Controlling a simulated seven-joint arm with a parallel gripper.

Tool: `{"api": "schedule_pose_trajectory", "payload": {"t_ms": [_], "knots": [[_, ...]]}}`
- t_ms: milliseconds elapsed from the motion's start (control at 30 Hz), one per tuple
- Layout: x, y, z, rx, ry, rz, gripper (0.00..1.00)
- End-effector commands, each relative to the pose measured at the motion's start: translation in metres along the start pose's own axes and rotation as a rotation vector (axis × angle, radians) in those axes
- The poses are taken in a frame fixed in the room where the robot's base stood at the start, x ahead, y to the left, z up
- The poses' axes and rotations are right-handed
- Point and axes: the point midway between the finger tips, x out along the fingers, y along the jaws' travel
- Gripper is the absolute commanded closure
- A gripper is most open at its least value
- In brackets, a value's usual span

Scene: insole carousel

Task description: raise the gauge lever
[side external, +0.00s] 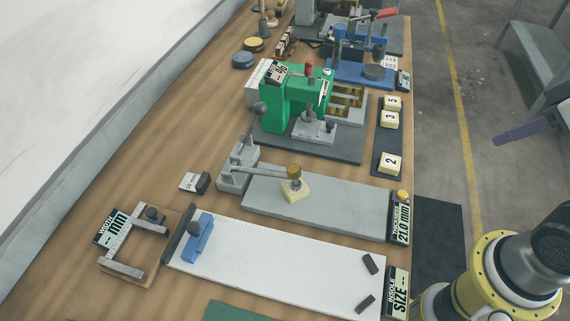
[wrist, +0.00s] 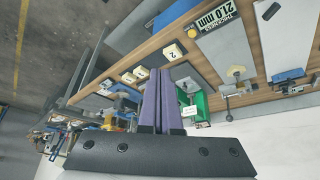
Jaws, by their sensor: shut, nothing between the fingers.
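The thickness gauge has a grey plate (side external: 340,205) and a grey stand at its left end. Its lever (side external: 257,122) rises from the stand, tilted, with a dark ball knob on top. An arm runs from the stand to a brass foot (side external: 293,172), which sits on a cream block (side external: 296,191) on the plate. My gripper (side external: 501,138) is off the bench's right side, well apart from the lever. Its purple fingers (wrist: 155,74) are together and empty.
The thickness display (side external: 401,222) reads about 21.0 mm. A green press (side external: 285,105) stands just behind the lever. Numbered cream tiles (side external: 389,162) lie on a dark strip at the bench's right edge. A white sizing board (side external: 285,265) lies in front.

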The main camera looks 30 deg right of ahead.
Motion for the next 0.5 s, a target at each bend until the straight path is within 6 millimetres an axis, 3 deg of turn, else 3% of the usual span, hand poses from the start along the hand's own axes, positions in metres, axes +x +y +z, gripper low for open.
{"api": "schedule_pose_trajectory", "payload": {"t_ms": [233, 433, 500], "knots": [[0.000, 0.000, 0.000, 0.000, 0.000, 0.000, 1.00], [-0.002, -0.001, -0.001, -0.056, 0.002, -0.003, 0.66], [-0.014, -0.003, -0.019, -0.108, 0.043, -0.010, 0.53]]}}
